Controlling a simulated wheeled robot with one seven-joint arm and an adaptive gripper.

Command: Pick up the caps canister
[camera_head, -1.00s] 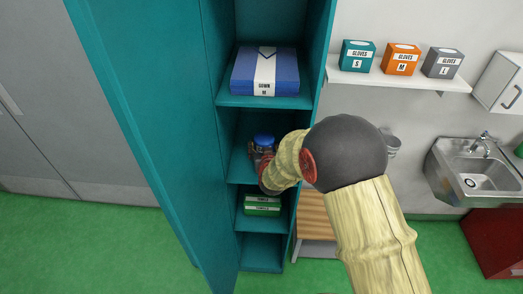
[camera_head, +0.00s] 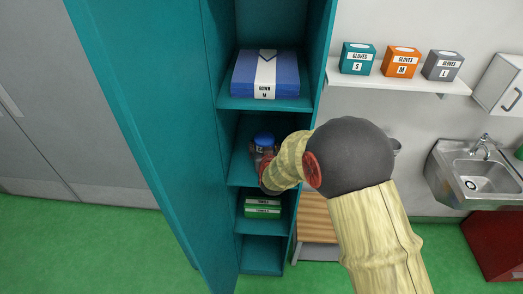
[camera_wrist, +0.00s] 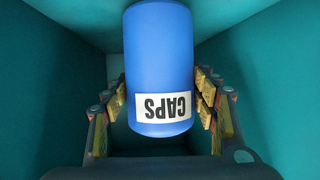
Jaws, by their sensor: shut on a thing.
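The caps canister (camera_wrist: 160,60) is a blue cylinder with a white label reading CAPS, upside down in the wrist view. In the head view its blue top (camera_head: 264,139) shows in the middle compartment of the teal locker (camera_head: 222,150). My gripper (camera_wrist: 165,100) is shut on the canister, with a finger pad on each side of it. In the head view my arm reaches in from the right and hides much of the gripper and the canister's lower part. I cannot tell whether the canister touches the shelf.
A blue gown box (camera_head: 282,85) lies on the shelf above. Green boxes (camera_head: 262,206) lie on the shelf below. The locker's open door (camera_head: 135,120) stands to the left. Glove boxes (camera_head: 400,60) sit on a wall shelf at right, above a sink (camera_head: 485,178).

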